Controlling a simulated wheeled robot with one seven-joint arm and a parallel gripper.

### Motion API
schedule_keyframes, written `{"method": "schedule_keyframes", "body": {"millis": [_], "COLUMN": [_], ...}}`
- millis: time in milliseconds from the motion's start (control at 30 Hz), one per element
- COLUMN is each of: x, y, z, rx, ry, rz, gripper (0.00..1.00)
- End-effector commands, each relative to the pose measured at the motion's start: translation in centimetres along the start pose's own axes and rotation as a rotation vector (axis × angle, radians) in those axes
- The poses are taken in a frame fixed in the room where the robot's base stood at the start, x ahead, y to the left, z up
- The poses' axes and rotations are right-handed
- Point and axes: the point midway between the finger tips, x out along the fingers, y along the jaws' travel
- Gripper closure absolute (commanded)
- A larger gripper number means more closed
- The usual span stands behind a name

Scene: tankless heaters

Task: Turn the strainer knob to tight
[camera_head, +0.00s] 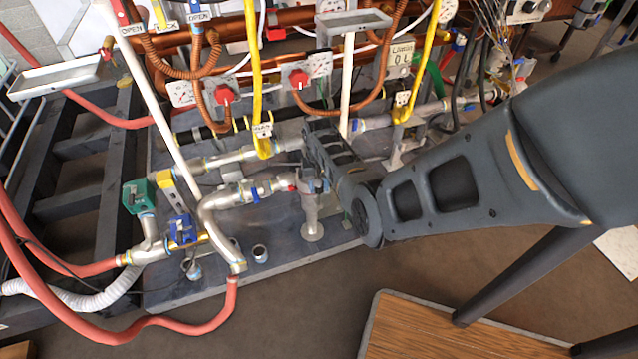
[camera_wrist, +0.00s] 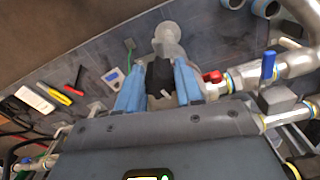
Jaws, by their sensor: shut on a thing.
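In the wrist view the strainer knob appears as a dark block (camera_wrist: 160,77) between the two blue fingers of my gripper (camera_wrist: 159,88). The fingers stand on either side of it and my gripper is shut on it. The grey strainer body (camera_wrist: 168,42) extends beyond the knob. In the head view my gripper (camera_head: 315,186) is at the top of the upright grey strainer pipe (camera_head: 311,215). My arm hides the knob there. I cannot read any loose or tight marking, nor how far the knob is turned.
A red valve handle (camera_wrist: 212,76) sits close to the right finger, and a blue handle (camera_wrist: 268,66) is farther right. Tools, including yellow pliers (camera_wrist: 55,95), lie to the left. A wooden tabletop (camera_head: 430,335) is at the front.

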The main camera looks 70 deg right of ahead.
Motion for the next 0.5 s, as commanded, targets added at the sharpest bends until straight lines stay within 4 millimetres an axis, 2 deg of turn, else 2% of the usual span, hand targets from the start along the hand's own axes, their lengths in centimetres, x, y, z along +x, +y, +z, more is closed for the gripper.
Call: {"method": "schedule_keyframes", "body": {"millis": [200,500], "x": [0.08,0.12], "y": [0.0,-0.01], "z": [0.21,0.21], "rx": [0.106,0.167], "ry": [-0.006,-0.005], "rz": [0.002,0.002], "gripper": [0.94,0.94]}}
